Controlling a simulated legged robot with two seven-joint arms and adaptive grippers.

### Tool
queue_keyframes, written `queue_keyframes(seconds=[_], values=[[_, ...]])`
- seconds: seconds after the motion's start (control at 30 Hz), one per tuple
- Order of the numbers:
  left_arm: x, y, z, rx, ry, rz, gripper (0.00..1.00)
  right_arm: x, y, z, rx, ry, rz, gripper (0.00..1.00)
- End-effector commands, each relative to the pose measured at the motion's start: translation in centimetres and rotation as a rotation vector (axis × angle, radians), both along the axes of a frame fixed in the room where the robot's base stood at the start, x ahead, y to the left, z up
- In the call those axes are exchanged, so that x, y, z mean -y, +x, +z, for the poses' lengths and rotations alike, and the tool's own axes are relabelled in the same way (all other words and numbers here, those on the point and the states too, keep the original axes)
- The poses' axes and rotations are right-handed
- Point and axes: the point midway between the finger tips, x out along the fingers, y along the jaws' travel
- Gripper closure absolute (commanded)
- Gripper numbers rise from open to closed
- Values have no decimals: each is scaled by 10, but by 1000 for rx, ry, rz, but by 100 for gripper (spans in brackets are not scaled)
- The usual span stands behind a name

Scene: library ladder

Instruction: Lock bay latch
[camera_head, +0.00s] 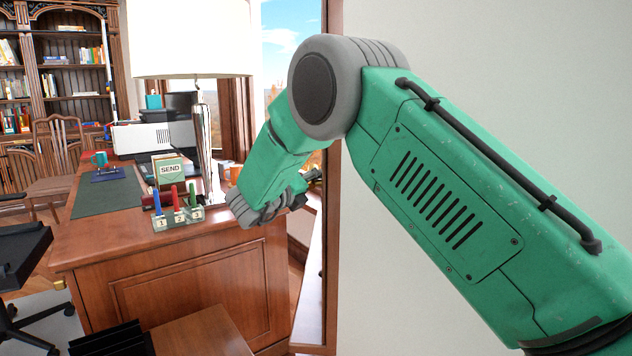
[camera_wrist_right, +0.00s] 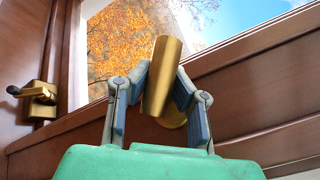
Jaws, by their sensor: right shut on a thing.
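In the right wrist view, a brass, rounded bar-like piece (camera_wrist_right: 163,72) stands in front of a wooden window frame and is slightly tilted. My right gripper (camera_wrist_right: 160,92) is shut on it, with a finger on each side. I cannot tell how this piece joins the frame. A brass latch with a dark knob (camera_wrist_right: 38,96) is on the wood to the left, apart from the gripper. My left gripper is not in view.
A wooden desk (camera_head: 190,270) stands close on the left, with a lamp (camera_head: 192,40), a SEND box (camera_head: 169,170) and a stand of coloured, numbered pieces (camera_head: 178,215) near the wrist. A pale wall (camera_head: 520,70) is on the right.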

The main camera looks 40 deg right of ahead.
Motion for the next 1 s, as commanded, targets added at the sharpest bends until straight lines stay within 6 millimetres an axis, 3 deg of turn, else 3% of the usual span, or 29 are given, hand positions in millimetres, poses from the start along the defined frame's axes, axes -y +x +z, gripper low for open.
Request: queue_keyframes(seconds=[0.03, 0.9, 0.93, 1.0], values=[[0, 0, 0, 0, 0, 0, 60, -7, 3, -5, -7, 8, 14, 100], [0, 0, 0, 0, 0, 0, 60, -9, 4, -7, -12, 7, 17, 100], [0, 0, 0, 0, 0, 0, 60, -9, 4, -7, -12, 7, 17, 76], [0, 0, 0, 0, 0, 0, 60, -8, 4, -6, -10, 6, 16, 61]])
